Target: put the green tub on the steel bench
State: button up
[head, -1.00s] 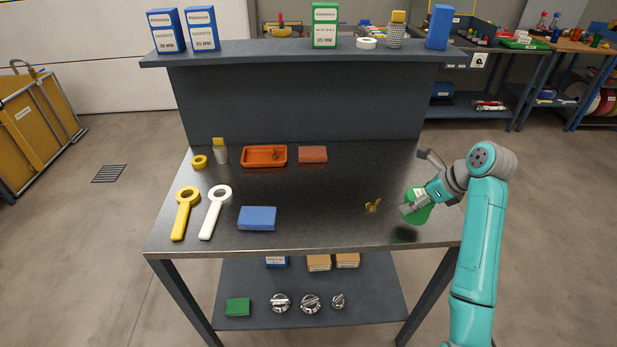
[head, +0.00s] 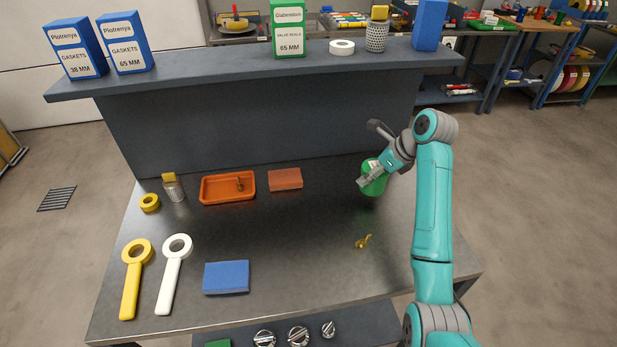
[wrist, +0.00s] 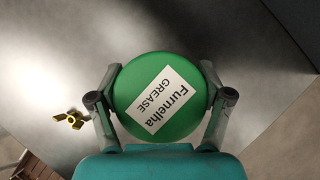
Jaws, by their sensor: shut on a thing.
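The green tub (head: 374,186) is held over the right part of the steel bench (head: 310,235). The wrist view shows its round green lid (wrist: 190,118) from above, with a white label reading "Furnelha GREASE". My gripper (head: 369,176) is shut on the tub, one finger on each side of it in the wrist view (wrist: 160,96). The tub's underside is hidden, and I cannot tell whether it touches the bench top.
A brass wing nut (head: 363,241) lies in front of the tub. An orange tray (head: 228,199), a brown-red block (head: 286,179), a blue block (head: 226,278) and two ring-ended tools stand further left. A raised shelf (head: 250,65) bounds the back. Bench centre is clear.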

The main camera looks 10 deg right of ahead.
jog(key=w+a, duration=1)
jog(key=shift+w+a, duration=0.1)
jog(key=shift+w, duration=0.2)
jog(key=shift+a+f, duration=0.1)
jog(key=shift+f, duration=1.6)
jog(key=shift+f, duration=0.15)
jog(key=o, duration=1.5)
jog(key=v, duration=1.2)
